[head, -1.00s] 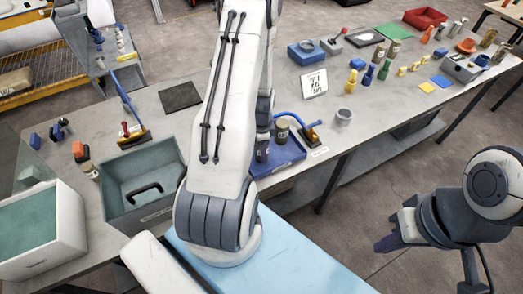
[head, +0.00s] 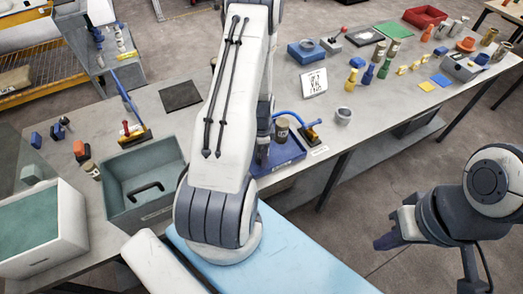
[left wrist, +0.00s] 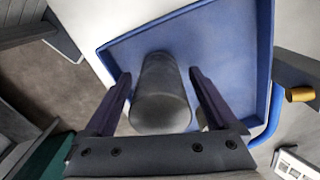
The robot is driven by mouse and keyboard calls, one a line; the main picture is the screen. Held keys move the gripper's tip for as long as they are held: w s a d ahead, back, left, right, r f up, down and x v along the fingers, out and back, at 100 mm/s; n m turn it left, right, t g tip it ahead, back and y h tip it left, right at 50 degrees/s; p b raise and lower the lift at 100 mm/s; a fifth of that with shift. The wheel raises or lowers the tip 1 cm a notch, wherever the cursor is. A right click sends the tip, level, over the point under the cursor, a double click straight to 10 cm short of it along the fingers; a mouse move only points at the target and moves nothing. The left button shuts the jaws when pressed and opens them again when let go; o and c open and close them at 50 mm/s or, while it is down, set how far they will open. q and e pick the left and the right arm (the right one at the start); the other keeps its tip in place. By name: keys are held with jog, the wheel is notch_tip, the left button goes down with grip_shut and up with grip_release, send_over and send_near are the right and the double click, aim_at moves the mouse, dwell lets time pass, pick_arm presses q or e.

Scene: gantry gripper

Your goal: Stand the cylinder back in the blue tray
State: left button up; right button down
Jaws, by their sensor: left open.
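The grey cylinder (left wrist: 160,95) stands in the blue tray (left wrist: 225,45) in the left wrist view, between the fingers of my left gripper (left wrist: 162,105). The fingers are open, with a gap on each side of it. In the head view the cylinder (head: 282,130) looks upright in the tray (head: 287,158). My left arm hides part of the tray and most of the left gripper there. My right gripper (head: 388,232) hangs in the air at the lower right, away from the table; its finger gap is not clear.
A green-grey bin (head: 140,205) with a black handle stands to the left. Several small parts fill the far right of the table.

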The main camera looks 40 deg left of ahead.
pick_arm(q)
jog(key=shift+r, duration=0.45)
notch_tip(320, 180, up, 10)
jog(key=b, duration=0.3)
jog(key=shift+r, duration=0.75)
jog(key=s+d+r, duration=0.1)
jog(key=d+r, duration=0.3)
jog(key=d, duration=0.6)
jog(key=s+d+r, duration=0.1)
jog(key=d+r, duration=0.4)
jog(key=d, duration=0.5)
jog(key=s+d+r, duration=0.2)
jog(key=s+d, duration=0.3)
jog(key=s, duration=0.2)
jog(key=s+d+r+h, duration=0.1)
jog(key=s+d+r, duration=0.1)
jog(key=s+d, duration=0.4)
jog(key=shift+s+r, duration=0.35)
jog(key=shift+s, duration=0.35)
